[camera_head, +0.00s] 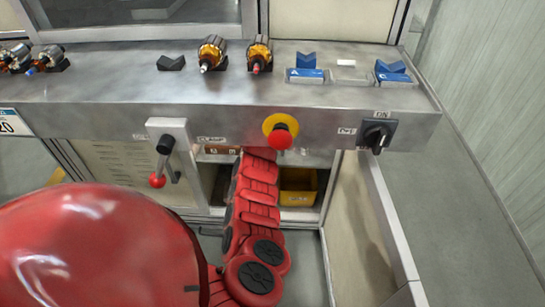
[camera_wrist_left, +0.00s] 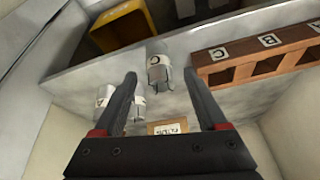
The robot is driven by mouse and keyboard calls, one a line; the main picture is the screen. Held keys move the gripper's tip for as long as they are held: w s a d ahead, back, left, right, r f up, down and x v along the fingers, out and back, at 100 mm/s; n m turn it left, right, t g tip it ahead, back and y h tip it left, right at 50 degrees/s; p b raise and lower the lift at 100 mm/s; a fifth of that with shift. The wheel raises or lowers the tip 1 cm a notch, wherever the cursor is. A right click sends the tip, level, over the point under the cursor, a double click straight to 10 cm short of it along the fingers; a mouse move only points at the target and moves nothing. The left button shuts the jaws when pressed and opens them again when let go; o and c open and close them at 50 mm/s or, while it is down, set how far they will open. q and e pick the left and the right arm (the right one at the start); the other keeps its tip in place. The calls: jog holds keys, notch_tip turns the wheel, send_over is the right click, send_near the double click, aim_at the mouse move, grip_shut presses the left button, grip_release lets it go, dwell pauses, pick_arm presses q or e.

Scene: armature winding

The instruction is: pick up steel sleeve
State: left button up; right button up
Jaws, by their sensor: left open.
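In the left wrist view, a grey steel sleeve with a white label marked C (camera_wrist_left: 158,68) stands on the shelf, seen in the gap between my open left fingers. My left gripper (camera_wrist_left: 160,78) is empty, and its fingers are spread on either side of that sleeve in the picture. I cannot tell how far off it is. More grey sleeves (camera_wrist_left: 103,117) with white labels are at the left, one partly covered by the left finger. In the head view my left arm reaches into the cabinet under the bench, and its gripper is hidden. My right gripper is in neither view.
A yellow bin (camera_head: 298,183) sits in the cabinet. A brown rack (camera_wrist_left: 219,54) with lettered compartments stands right of the sleeves, and a small label plate (camera_wrist_left: 168,127) is near. The metal bench (camera_head: 110,90) above holds several armatures. A red button (camera_head: 280,136) juts from its front.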

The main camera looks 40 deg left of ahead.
pick_arm(q)
jog(key=shift+w, duration=0.1)
jog(key=c, duration=1.2)
jog(key=shift+r, duration=0.1)
